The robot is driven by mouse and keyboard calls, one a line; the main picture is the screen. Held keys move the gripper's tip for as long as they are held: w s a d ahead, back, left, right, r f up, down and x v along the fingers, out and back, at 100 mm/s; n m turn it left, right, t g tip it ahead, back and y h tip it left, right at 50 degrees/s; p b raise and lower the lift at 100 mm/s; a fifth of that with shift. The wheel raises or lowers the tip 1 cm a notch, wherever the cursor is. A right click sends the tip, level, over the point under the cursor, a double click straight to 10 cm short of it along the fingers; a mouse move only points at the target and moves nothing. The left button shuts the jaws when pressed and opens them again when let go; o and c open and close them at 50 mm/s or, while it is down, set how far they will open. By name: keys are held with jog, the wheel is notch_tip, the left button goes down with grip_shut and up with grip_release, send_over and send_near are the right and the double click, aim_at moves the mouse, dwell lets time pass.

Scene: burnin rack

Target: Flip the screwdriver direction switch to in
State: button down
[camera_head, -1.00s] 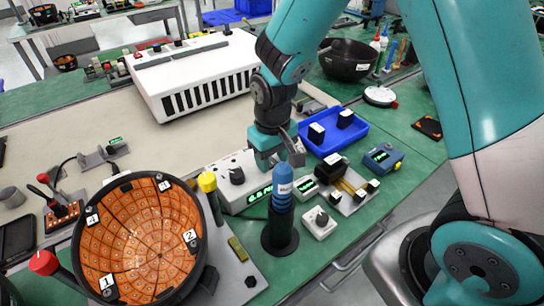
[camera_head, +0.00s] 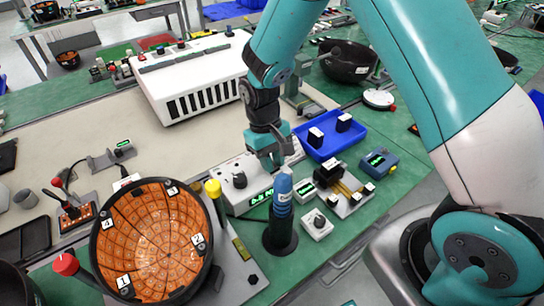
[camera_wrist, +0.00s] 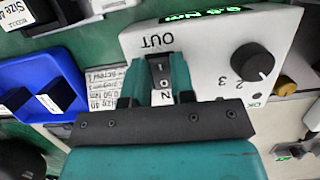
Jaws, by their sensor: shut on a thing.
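The screwdriver controller is a pale box (camera_head: 228,191) with a green display and a dark knob; it also fills the upper part of the wrist view (camera_wrist: 205,65). Its direction switch (camera_wrist: 160,72) is a small dark rocker with a white mark, between the printed words OUT and IN. My gripper (camera_wrist: 160,82) has its two teal fingers on either side of this switch and is shut on it. Which way the switch is tipped I cannot tell. In the head view my gripper (camera_head: 270,160) is low over the controller and hides the switch.
A blue screwdriver (camera_head: 282,192) stands upright in a black holder (camera_head: 280,236), close in front of my gripper. A blue tray (camera_head: 340,148) with black blocks lies to the right. A bowl of orange boards (camera_head: 155,240) stands at left. Small devices (camera_head: 345,190) crowd the right.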

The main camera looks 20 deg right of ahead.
jog(key=c, duration=1)
grip_release()
jog(key=shift+o, duration=0.2)
jog(key=d+b+v, duration=0.1)
jog(key=v, duration=1.6)
jog(key=shift+a+r, duration=0.25)
jog(key=shift+a, duration=0.25)
jog(key=s+a+r+n+t+y, duration=0.1)
jog(key=s+a+r+n+y, duration=0.1)
jog(key=s, duration=0.9)
jog(key=s+a+r+n+t+y, duration=0.2)
jog(key=s+r, duration=0.1)
jog(key=s, duration=0.9)
jog(key=shift+s+n+y, duration=0.25)
jog(key=shift+n+y, duration=0.15)
